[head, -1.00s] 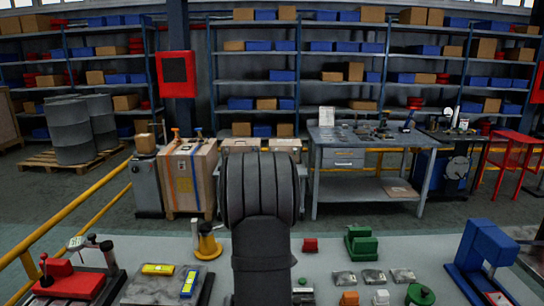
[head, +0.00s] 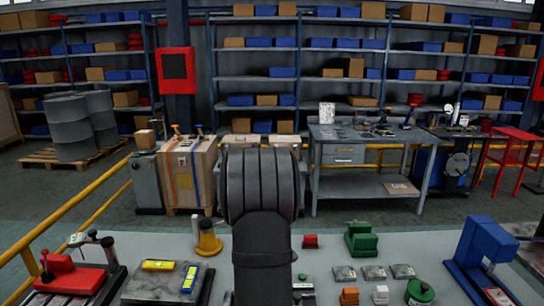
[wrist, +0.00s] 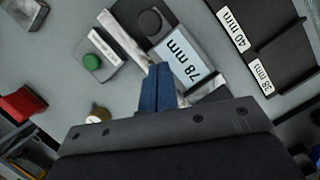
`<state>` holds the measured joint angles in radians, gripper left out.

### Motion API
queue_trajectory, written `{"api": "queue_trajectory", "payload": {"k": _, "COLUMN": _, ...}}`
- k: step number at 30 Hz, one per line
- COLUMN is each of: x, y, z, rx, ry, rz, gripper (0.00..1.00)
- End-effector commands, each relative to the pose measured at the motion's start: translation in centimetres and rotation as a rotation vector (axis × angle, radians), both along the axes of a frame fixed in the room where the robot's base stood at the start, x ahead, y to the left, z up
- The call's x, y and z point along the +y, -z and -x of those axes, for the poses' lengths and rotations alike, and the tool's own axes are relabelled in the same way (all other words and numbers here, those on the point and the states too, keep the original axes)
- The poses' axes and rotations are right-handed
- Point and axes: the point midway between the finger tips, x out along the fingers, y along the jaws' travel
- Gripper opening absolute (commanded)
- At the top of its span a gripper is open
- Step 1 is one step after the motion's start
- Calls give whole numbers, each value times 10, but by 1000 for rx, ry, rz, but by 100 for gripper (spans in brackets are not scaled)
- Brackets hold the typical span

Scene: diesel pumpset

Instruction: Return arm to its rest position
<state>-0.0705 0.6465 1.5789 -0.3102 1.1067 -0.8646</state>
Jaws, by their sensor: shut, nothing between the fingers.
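My arm stands upright in the middle of the head view, a dark ribbed link seen from behind, and it hides part of the bench. My gripper (wrist: 158,75) shows only in the wrist view. Its blue fingers are pressed together with nothing between them. They point down over the grey bench top, beside a plate labelled "78 mm" (wrist: 180,60). I cannot tell whether the fingertips touch anything. The gripper is hidden in the head view.
On the bench (head: 340,262) are a blue press-like frame (head: 485,250), a green block (head: 361,239), a yellow-based post (head: 208,240) and a red vice-like tool (head: 68,275). In the wrist view, a green button (wrist: 92,62) and a red block (wrist: 22,104) lie left of the fingers.

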Motion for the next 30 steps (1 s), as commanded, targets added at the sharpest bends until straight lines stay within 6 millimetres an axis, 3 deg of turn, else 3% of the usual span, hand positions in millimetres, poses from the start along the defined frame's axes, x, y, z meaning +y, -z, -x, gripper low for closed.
{"api": "queue_trajectory", "payload": {"k": 3, "x": 19, "y": -14, "z": -10, "rx": -3, "ry": -3, "rz": -1, "gripper": 0}}
{"api": "queue_trajectory", "payload": {"k": 16, "x": 42, "y": -97, "z": -21, "rx": -3, "ry": -1, "rz": -2, "gripper": 0}}
{"api": "queue_trajectory", "payload": {"k": 30, "x": 12, "y": -5, "z": -5, "rx": 5, "ry": 3, "rz": 0, "gripper": 0}}
